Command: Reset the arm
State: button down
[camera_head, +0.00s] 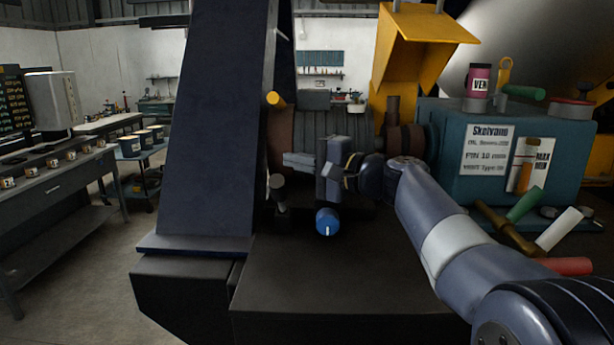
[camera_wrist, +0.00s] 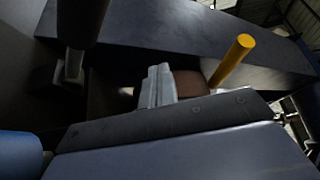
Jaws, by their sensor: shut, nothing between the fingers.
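My arm reaches in from the lower right of the head view. My gripper (camera_head: 290,160) points left, and its fingers are together with nothing between them. It is in front of a dark ribbed cylinder, close to a yellow-tipped peg (camera_head: 273,98) that is above and left of it. In the wrist view the grey fingers (camera_wrist: 156,85) show beyond the gripper body, and the yellow peg (camera_wrist: 232,60) stands to their right. A blue knob (camera_head: 327,222) with a pale mark sits below my gripper. A dark lever (camera_head: 279,190) stands left of the knob.
A tall dark blue slanted panel (camera_head: 213,130) stands left of my gripper. A teal box (camera_head: 450,150) with labels and coloured handles is at right. A yellow hood (camera_head: 415,45) is above. The dark ledge (camera_head: 330,285) in front is clear. A bench (camera_head: 60,175) stands far left.

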jog(key=w+m+p, duration=0.1)
jog(key=p, duration=0.2)
jog(key=w+m+g+p, duration=0.1)
jog(key=p, duration=0.3)
jog(key=w+f+m+h+p, duration=0.1)
jog(key=p, duration=0.2)
jog(key=shift+d+g, duration=0.3)
